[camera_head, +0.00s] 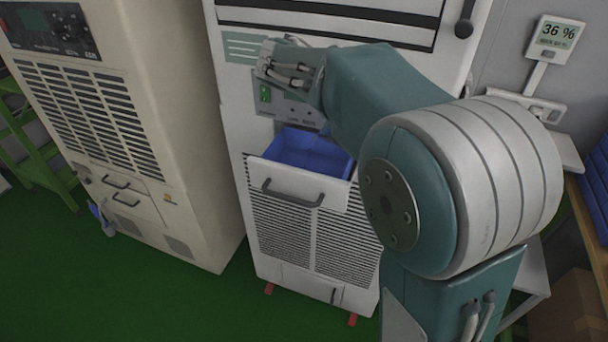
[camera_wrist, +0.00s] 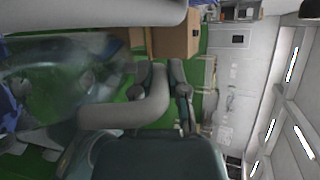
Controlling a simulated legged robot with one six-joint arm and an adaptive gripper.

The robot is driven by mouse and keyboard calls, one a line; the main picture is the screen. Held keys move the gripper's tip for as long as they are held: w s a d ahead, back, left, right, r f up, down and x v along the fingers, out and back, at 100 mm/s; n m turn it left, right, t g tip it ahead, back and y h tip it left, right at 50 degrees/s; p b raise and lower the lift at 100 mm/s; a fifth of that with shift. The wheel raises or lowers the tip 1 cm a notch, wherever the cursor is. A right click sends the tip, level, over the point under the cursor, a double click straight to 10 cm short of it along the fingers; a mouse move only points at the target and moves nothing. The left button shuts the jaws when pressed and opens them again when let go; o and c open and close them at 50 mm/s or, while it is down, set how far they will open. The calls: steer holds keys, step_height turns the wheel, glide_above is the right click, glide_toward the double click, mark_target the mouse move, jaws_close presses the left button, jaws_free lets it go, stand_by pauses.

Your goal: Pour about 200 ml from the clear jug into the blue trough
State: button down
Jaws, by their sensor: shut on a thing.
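The blue trough (camera_head: 308,152) sits in the pulled-out drawer of the white cabinet, its near side behind the drawer front. My gripper (camera_head: 270,62) is above and to the left of the trough in the head view, close to the cabinet front. Its fingertips are hard to make out there. A large see-through shape, the clear jug (camera_wrist: 62,82), fills the left of the wrist view, close to the camera and blurred. My gripper is shut on it. The jug cannot be made out in the head view, and its liquid level cannot be read.
The white cabinet (camera_head: 238,110) stands beside a beige unit (camera_head: 90,110) with vents. A wall display (camera_head: 553,36) reads 36 %. A green rack (camera_head: 35,150) is at far left. Cardboard boxes (camera_head: 570,305) are at lower right. Green floor is clear in front.

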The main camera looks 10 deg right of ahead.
steer(key=shift+w+a+p, duration=0.15)
steer(key=shift+a+p, duration=0.1)
steer(key=shift+p, duration=0.3)
stand_by(0.9)
steer(key=s+d+f+y, duration=0.1)
steer(key=y, duration=0.1)
steer(key=s+d+f+m+t+y, duration=0.1)
steer(key=d+f, duration=0.1)
steer(key=shift+f+y, duration=0.25)
steer(key=shift+y, duration=0.15)
steer(key=shift+s+d+f+t+y+b, duration=0.15)
steer(key=shift+d+t+y+b, duration=0.15)
steer(key=shift+t+b, duration=0.15)
steer(key=shift+a, duration=0.1)
stand_by(1.1)
